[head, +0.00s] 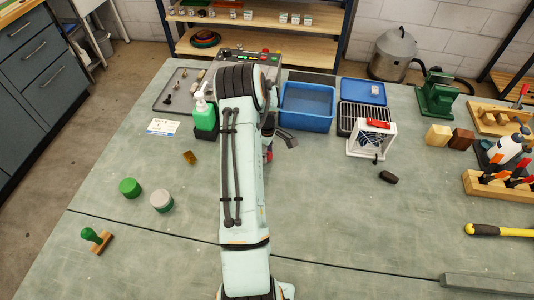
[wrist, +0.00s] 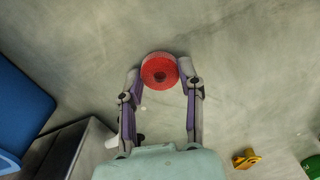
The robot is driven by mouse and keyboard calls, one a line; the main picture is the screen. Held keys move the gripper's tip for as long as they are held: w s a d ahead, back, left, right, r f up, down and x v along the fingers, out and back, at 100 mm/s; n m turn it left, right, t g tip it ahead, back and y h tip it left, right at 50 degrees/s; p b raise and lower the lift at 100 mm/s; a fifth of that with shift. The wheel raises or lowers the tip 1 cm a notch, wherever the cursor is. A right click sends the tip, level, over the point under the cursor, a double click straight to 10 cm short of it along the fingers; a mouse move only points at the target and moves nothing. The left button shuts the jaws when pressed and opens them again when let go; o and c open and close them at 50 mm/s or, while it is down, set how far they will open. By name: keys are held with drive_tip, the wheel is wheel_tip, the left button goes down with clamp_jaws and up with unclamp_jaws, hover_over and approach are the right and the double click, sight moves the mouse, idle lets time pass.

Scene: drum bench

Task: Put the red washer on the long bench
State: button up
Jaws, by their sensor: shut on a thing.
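The red washer (wrist: 160,70) is a thick red ring with a dark centre. In the wrist view it sits between the fingertips of my gripper (wrist: 162,80), which is shut on it. The long bench (head: 330,205) has a grey-green top that fills most of the head view. It also lies behind the washer in the wrist view (wrist: 240,60). I cannot tell how far the washer is above it.
A blue bin (head: 307,103), a soap bottle (head: 204,112) and a white fan box (head: 371,140) stand around my gripper. Green and grey round pots (head: 162,201) and a green-handled stamp (head: 97,239) are at left. The bench middle right of my arm is clear.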

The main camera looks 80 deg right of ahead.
drive_tip(key=shift+r, duration=0.4)
wheel_tip(320, 180, up, 3)
drive_tip(key=shift+a+f, duration=0.1)
drive_tip(key=s+a+r, duration=0.2)
drive_tip(key=a+r, duration=0.7)
drive_tip(key=a, duration=0.5)
drive_tip(key=w+a+r+n, duration=0.3)
drive_tip(key=w+a+n, duration=0.1)
drive_tip(key=w, duration=0.7)
drive_tip(key=w+a+r+n, duration=0.2)
drive_tip(key=w+a+n, duration=0.2)
drive_tip(key=w, duration=0.8)
drive_tip(key=w+a+r+n, duration=0.1)
drive_tip(key=w+a+r, duration=0.1)
drive_tip(key=w+a, duration=0.3)
drive_tip(key=w+a+r+n, duration=0.1)
drive_tip(key=w+a+r, duration=0.15)
drive_tip(key=a, duration=0.45)
drive_tip(key=s+a+r+m, duration=0.1)
drive_tip(key=a+r+m, duration=0.6)
drive_tip(key=a, duration=0.2)
drive_tip(key=shift+s+a, duration=0.15)
drive_tip(key=shift+a, duration=0.05)
